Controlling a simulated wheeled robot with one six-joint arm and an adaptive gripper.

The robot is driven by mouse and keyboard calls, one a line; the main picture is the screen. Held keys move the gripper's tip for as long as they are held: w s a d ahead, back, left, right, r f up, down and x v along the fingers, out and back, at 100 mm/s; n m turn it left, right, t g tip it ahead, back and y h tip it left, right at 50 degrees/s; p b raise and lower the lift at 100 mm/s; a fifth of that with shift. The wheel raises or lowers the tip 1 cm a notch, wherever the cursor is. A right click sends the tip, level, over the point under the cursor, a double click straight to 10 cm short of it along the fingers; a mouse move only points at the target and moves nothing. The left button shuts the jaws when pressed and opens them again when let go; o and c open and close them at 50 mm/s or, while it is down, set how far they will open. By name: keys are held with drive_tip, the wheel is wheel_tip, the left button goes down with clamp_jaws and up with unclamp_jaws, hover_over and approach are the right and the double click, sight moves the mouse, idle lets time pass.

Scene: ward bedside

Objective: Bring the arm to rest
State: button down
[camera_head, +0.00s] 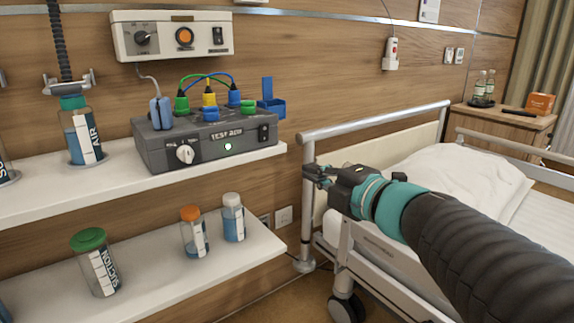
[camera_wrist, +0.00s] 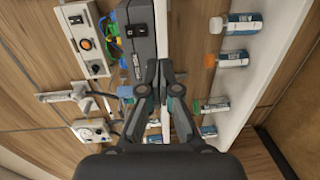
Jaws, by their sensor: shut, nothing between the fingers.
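My gripper (camera_head: 318,175) is at the end of my arm, which reaches in from the lower right in the head view. It is in the air in front of the bed rail, to the right of the shelves. In the wrist view my gripper (camera_wrist: 159,70) has its fingers together with nothing between them. The grey test box (camera_head: 215,142) stands on the upper shelf, left of my gripper and apart from it. The test box also shows in the wrist view (camera_wrist: 140,40), beyond the fingertips.
The upper shelf (camera_head: 40,195) holds a bottle marked AIR (camera_head: 82,135). The lower shelf (camera_head: 150,290) holds a green-capped jar (camera_head: 98,265), an orange-capped jar (camera_head: 194,235) and a white-capped jar (camera_head: 233,220). A bed rail (camera_head: 375,122) and bed are close behind my gripper.

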drive_tip(key=w+d+f+m+t+h, duration=0.1)
drive_tip(key=w+d+f+m+h, duration=0.2)
drive_tip(key=d+m+h, duration=0.65)
drive_tip(key=s+d+f+m+g+h, duration=0.3)
drive_tip(key=s+d+f+m, duration=0.35)
drive_tip(key=m, duration=0.25)
drive_tip(key=s+a+f+m+g+p, duration=0.1)
drive_tip(key=s+a+f+m+g, duration=0.1)
drive_tip(key=s+f+m+g, duration=0.45)
drive_tip(key=s+a+y+p, duration=0.1)
drive_tip(key=s+a+y, duration=0.2)
drive_tip(key=s+a, duration=0.3)
drive_tip(key=shift+s+a+f+n+p, duration=0.3)
drive_tip(key=shift+s+f+n, duration=0.1)
drive_tip(key=shift+s, duration=0.7)
drive_tip(key=shift+s+d+y, duration=0.1)
drive_tip(key=shift+y, duration=0.15)
